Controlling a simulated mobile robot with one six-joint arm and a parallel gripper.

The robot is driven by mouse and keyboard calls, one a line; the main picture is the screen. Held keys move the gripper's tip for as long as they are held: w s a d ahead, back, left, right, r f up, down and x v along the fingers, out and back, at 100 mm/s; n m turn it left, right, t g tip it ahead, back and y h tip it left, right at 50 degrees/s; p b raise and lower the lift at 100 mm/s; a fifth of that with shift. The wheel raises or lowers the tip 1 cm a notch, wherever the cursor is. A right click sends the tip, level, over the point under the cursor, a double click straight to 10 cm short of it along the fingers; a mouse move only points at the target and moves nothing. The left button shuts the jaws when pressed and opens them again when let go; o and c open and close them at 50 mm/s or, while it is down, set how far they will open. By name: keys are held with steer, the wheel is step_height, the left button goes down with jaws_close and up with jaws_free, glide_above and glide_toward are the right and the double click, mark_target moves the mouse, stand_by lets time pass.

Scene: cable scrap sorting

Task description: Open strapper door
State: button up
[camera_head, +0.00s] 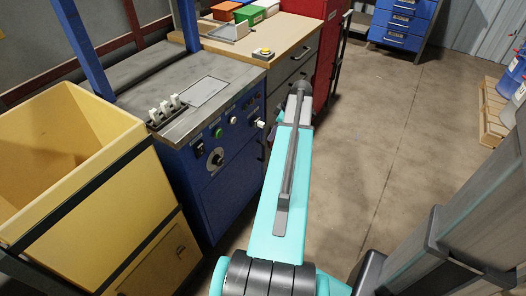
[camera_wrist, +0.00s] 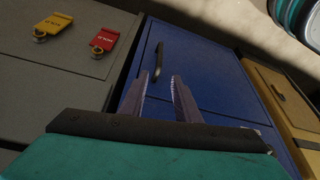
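The strapper (camera_head: 190,150) is a blue cabinet with a grey metal top and a panel of buttons and a dial, at left centre in the head view. Its blue door (camera_wrist: 200,65) fills the middle of the wrist view and looks closed. A dark bar handle (camera_wrist: 158,62) stands on the door. My gripper (camera_wrist: 158,88) has its two fingers apart, with nothing between them. The handle shows just beyond the fingertips, nearer the left finger; I see no clear contact. In the head view my arm hides most of the gripper.
A yellow bin (camera_head: 60,140) stands left of the strapper. A workbench (camera_head: 262,50) with coloured boxes and a red cabinet (camera_head: 318,40) stand behind it. Yellow and red tags (camera_wrist: 104,40) hang on a grey front in the wrist view.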

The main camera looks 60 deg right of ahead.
mark_target(264, 150)
steer(key=shift+s+d+f, duration=0.1)
steer(key=shift+f, duration=0.05)
steer(key=b+x, duration=0.2)
steer(key=x, duration=1.1)
steer(key=shift+d+f, duration=0.1)
steer(key=shift+f, duration=0.15)
jaws_close()
steer(key=shift+a, duration=0.3)
steer(key=shift+s, duration=0.1)
